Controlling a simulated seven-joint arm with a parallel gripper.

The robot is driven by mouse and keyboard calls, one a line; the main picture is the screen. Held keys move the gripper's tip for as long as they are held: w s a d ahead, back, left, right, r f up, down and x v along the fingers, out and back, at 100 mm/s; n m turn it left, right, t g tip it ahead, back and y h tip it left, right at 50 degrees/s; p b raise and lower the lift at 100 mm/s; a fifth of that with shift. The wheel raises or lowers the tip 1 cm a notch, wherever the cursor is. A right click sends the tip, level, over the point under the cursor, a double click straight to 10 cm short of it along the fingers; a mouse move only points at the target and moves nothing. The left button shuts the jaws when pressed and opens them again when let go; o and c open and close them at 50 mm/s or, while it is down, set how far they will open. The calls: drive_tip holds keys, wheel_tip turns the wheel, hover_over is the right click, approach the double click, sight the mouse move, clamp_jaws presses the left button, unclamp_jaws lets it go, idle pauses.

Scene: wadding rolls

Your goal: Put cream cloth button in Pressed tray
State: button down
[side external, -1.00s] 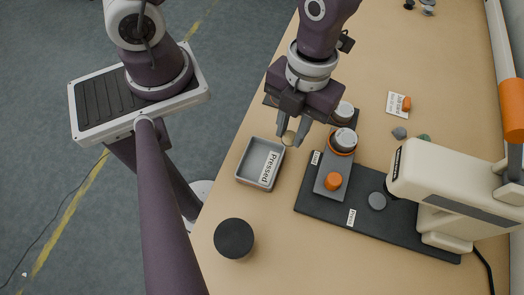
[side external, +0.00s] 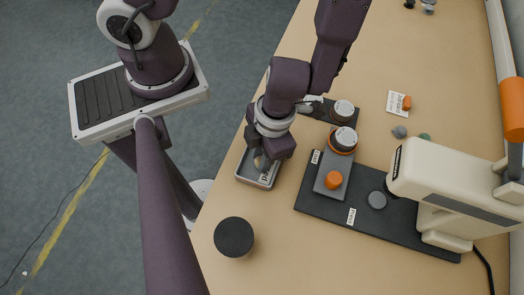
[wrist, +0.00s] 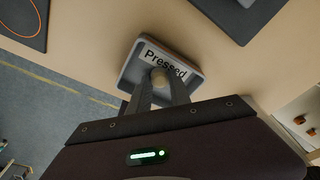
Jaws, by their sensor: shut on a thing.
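The Pressed tray (side external: 243,178) is a small grey open box on the left edge of the table, with a white "Pressed" label inside. It also shows in the wrist view (wrist: 128,73). My gripper (wrist: 160,84) is over the tray and shut on the cream cloth button (wrist: 159,77), a small round pale piece between the fingertips. In the side view my gripper (side external: 260,163) hides most of the tray's far part and the button is hard to make out. Whether the button touches the tray floor I cannot tell.
A black round piece (side external: 234,238) stands in front of the tray. To the right is a dark press base (side external: 380,231) with a grey slide, orange knob (side external: 333,180) and cream press (side external: 445,185). Small grey and green pieces and an orange-tagged card (side external: 398,103) lie farther back.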

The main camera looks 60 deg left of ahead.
drive_tip(key=shift+f, duration=0.1)
drive_tip(key=c, duration=1.2)
unclamp_jaws()
